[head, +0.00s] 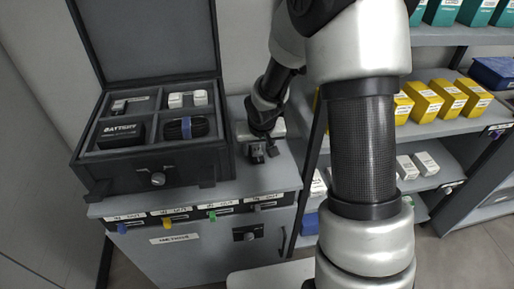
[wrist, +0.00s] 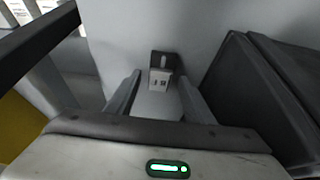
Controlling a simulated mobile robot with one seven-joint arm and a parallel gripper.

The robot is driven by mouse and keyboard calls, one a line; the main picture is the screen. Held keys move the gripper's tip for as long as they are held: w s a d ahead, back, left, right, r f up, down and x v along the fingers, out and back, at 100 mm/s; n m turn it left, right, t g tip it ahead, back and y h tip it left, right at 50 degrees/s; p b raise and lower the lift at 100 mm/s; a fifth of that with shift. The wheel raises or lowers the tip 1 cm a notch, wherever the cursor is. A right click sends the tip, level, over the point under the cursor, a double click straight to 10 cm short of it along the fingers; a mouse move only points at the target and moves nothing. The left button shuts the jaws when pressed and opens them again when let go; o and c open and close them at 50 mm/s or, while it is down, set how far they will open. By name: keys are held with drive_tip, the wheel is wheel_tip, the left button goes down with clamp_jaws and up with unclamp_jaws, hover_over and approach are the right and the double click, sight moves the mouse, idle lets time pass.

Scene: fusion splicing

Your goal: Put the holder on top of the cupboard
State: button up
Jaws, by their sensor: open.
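The cupboard (head: 168,252) is grey, and its top carries the open black case. In the wrist view a small holder (wrist: 161,79), light grey with a darker upper part, is on the cupboard's pale top (wrist: 122,40). My gripper (head: 258,155) is low over the cupboard top, just right of the case. In the wrist view my gripper (wrist: 160,94) has its two fingers apart, one on each side of the line to the holder, and nothing is clamped. In the head view the holder cannot be told apart from the dark fingers.
The open case (head: 150,163) holds two small fittings, a black battery box (head: 120,132) and a coiled cable (head: 187,127). Its dark side (wrist: 245,95) is close right in the wrist view. Shelves with yellow boxes (head: 425,100) stand at right.

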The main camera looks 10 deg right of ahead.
drive_tip(key=s+d+r+p, duration=0.1)
drive_tip(key=s+r, duration=0.4)
drive_tip(key=r, duration=0.3)
drive_tip(key=s+d+r+h+p, duration=0.1)
drive_tip(key=s+r, duration=0.4)
drive_tip(key=r, duration=0.3)
drive_tip(key=s+d+r+p, duration=0.1)
drive_tip(key=s+r, duration=0.4)
drive_tip(key=r, duration=0.3)
drive_tip(key=s+r+t+y, duration=0.1)
drive_tip(key=s+r, duration=0.4)
drive_tip(key=s, duration=0.6)
wheel_tip(320, 180, up, 12)
drive_tip(key=p, duration=1.2)
drive_tip(key=shift+f, duration=0.2)
drive_tip(key=shift+a, duration=0.1)
